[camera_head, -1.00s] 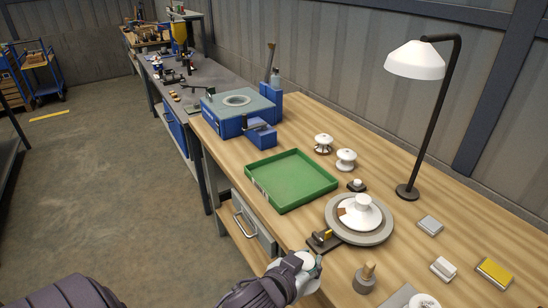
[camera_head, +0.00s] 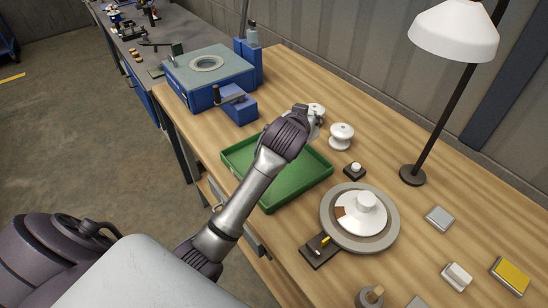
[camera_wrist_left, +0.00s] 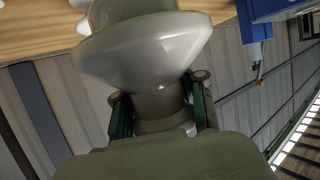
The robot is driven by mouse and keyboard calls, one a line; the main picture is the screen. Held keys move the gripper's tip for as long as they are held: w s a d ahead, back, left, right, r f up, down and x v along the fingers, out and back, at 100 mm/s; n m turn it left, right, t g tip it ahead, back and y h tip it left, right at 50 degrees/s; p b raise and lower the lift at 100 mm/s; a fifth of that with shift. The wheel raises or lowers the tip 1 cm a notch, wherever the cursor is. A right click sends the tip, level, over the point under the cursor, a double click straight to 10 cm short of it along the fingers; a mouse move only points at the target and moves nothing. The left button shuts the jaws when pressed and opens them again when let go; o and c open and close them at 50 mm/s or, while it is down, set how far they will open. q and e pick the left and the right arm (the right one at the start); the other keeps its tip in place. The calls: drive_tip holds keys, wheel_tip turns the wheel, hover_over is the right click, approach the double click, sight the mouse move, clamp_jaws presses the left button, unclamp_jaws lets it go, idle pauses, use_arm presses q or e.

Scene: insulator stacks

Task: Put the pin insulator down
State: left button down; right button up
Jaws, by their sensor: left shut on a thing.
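My left gripper (camera_head: 308,126) is over the far edge of the green tray (camera_head: 302,186), at the end of my arm. In the left wrist view my left gripper (camera_wrist_left: 160,112) is shut on a pale, glossy pin insulator (camera_wrist_left: 145,52), around its narrower part. In the head view the gripper mostly hides the held insulator. A white insulator (camera_head: 341,135) stands on the bench just right of the gripper. Another white shape (camera_head: 318,109) shows beside the fingers, partly hidden. My right gripper is not in view.
A round grey turntable (camera_head: 391,236) bears a white insulator disc (camera_head: 366,211). A blue fixture (camera_head: 208,82) stands at the back left. A desk lamp (camera_head: 452,32) stands at the right. Small blocks lie front right. Bare wood lies behind the standing insulators.

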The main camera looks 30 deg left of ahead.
use_arm(q)
drive_tip(key=a+f+p, duration=0.1)
drive_tip(key=a+f, duration=0.1)
drive_tip(key=a, duration=0.1)
drive_tip(key=s+a+f+p, duration=0.1)
drive_tip(key=a+f, duration=0.1)
drive_tip(key=a, duration=0.2)
drive_tip(key=a+f+p, duration=0.1)
drive_tip(key=a+f, duration=0.1)
drive_tip(key=a, duration=0.2)
drive_tip(key=shift+s+a+f, duration=0.25)
drive_tip(key=shift+s+f, duration=0.05)
drive_tip(key=shift+f, duration=0.05)
drive_tip(key=shift+f+p, duration=0.3)
drive_tip(key=shift+f, duration=1.6)
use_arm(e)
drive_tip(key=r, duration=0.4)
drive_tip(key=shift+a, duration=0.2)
use_arm(q)
drive_tip(key=shift+f, duration=0.1)
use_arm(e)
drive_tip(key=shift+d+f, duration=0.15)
use_arm(q)
drive_tip(key=c, duration=0.7)
unclamp_jaws()
drive_tip(key=shift+f, duration=0.1)
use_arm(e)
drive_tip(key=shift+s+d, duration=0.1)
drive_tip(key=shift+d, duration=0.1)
